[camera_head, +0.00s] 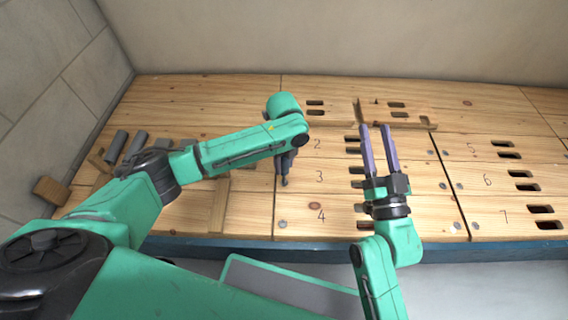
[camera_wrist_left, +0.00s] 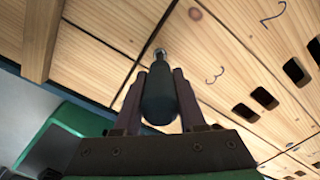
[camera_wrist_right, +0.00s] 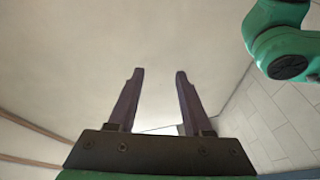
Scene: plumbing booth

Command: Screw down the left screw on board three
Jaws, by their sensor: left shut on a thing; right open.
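Board three (camera_head: 335,181) is a wooden plank with a printed 3 and two dark slots; it also shows in the left wrist view (camera_wrist_left: 236,88). My left gripper (camera_wrist_left: 160,78) is shut on a dark screwdriver-like tool (camera_wrist_left: 159,98), its metal tip pointing at the boards. In the head view the tool (camera_head: 285,165) points down at the left end of board three. Its tip is at or just over the left screw's place; I cannot tell whether they touch. The right screw (camera_head: 443,186) of board three is visible. My right gripper (camera_head: 376,128) is open and empty above the boards.
Board four (camera_head: 340,213) lies in front, with screws at its ends. A loose-looking plank (camera_head: 415,115) sits askew at the back. Dark cylindrical tools (camera_head: 116,146) lie at the left, near wooden strips. Boards five to seven (camera_head: 500,185) are on the right.

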